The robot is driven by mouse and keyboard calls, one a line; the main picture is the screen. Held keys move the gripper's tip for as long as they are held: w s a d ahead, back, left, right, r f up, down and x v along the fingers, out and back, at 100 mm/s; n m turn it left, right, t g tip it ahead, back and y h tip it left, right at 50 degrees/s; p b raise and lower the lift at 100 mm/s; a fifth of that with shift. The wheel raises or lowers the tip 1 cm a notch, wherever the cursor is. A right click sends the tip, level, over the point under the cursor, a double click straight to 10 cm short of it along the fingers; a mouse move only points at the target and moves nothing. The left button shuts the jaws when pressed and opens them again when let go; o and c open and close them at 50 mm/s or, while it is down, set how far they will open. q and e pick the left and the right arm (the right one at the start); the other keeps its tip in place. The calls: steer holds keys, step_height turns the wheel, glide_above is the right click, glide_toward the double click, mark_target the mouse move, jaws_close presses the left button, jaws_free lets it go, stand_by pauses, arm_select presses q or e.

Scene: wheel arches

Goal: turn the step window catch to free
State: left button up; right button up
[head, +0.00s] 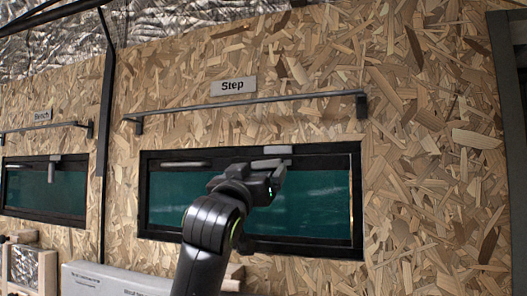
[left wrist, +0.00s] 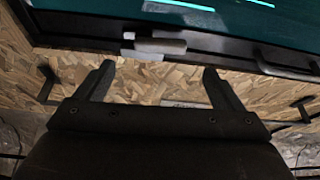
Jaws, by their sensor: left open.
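The Step window (head: 352,205) is a dark-framed teal pane under the "Step" sign (head: 233,86). Its catch (head: 278,150) is a pale grey piece at the top of the frame, with its lever lying sideways. In the left wrist view, the catch (left wrist: 158,47) shows as a pale lever lying along the frame, just beyond my fingertips. My left gripper (head: 281,172) is in front of the window, just below the catch, hiding part of the pane. In the left wrist view, its jaws (left wrist: 158,72) are open and empty, one each side of the catch. My right gripper is not visible.
A dark rail (head: 245,101) runs above the Step window. A pale handle bar (head: 186,164) sits left of the catch. The Bench window (head: 30,187) is at the left, its catch (head: 52,170) hanging down. A labelled board (head: 110,279) stands below. The chipboard wall at right is bare.

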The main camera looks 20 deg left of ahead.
mark_target(265, 162)
arm_select(q)
steer(key=p+x, duration=0.2)
steer(key=x, duration=0.3)
steer(key=shift+w+r+p, duration=0.1)
steer(key=shift+r+p, duration=0.1)
steer(key=shift+p, duration=0.15)
steer(key=shift+w, duration=0.5)
steer(key=shift+c, duration=0.3)
